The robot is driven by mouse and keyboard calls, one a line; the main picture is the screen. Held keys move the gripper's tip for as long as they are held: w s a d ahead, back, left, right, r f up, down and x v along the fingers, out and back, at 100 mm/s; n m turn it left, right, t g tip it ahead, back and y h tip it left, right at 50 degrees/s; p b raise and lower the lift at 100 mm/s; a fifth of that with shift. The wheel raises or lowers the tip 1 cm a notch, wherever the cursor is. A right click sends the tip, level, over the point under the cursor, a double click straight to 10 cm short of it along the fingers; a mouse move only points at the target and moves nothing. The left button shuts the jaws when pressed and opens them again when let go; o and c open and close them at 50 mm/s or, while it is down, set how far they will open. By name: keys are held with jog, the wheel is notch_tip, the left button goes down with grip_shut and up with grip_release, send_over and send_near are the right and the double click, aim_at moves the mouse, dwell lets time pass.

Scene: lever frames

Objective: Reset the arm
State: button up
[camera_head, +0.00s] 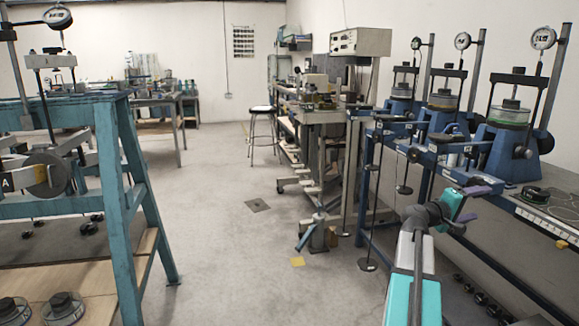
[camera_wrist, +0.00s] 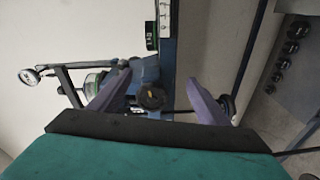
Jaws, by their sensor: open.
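My gripper (camera_head: 488,200) has two purple fingers on a teal body and reaches from the lower right toward the blue lever frames. Its fingers stand apart with nothing held between them. In the wrist view my gripper (camera_wrist: 158,78) is also open. A dark round knob (camera_wrist: 151,97) on a blue frame shows between the fingers; whether they touch it I cannot tell. The nearest blue lever frame (camera_head: 510,150) carries a dial gauge (camera_head: 543,38) and a sample cell. Its lower parts are partly hidden by my arm.
Similar blue frames (camera_head: 446,115) stand behind along the right bench. Weight hangers (camera_head: 368,264) hang below at the bench front. A teal stand (camera_head: 105,150) is at left. A stool (camera_head: 262,124) stands at the back. The middle floor (camera_head: 225,250) is mostly clear.

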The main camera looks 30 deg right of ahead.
jog(key=w+a+f+n+t+y+p, duration=0.2)
jog(key=w+a+f+n+t+p, duration=0.35)
jog(key=w+a+f, duration=0.95)
jog(key=w+a+f+n+g+y+p, duration=0.1)
jog(key=w+a+f+y+p, duration=0.3)
jog(key=a+f, duration=0.75)
jog(key=s+a+f+n+y+p, duration=0.1)
jog(key=a+f+y+p, duration=0.3)
jog(key=a+f, duration=0.8)
jog(key=s+a+f+m+g+y+p, duration=0.2)
jog(key=s+a+f+g+y+p, duration=0.1)
jog(key=s+a, duration=1.1)
jog(key=s+a+f+m+g+y+p, duration=0.1)
jog(key=s+a+f+g+y+p, duration=0.3)
jog(key=s+a, duration=1)
jog(key=a+f, duration=0.2)
jog(key=a, duration=0.3)
jog(key=shift+s+f+m, duration=0.15)
jog(key=shift+s+m, duration=0.05)
jog(key=shift+m, duration=0.15)
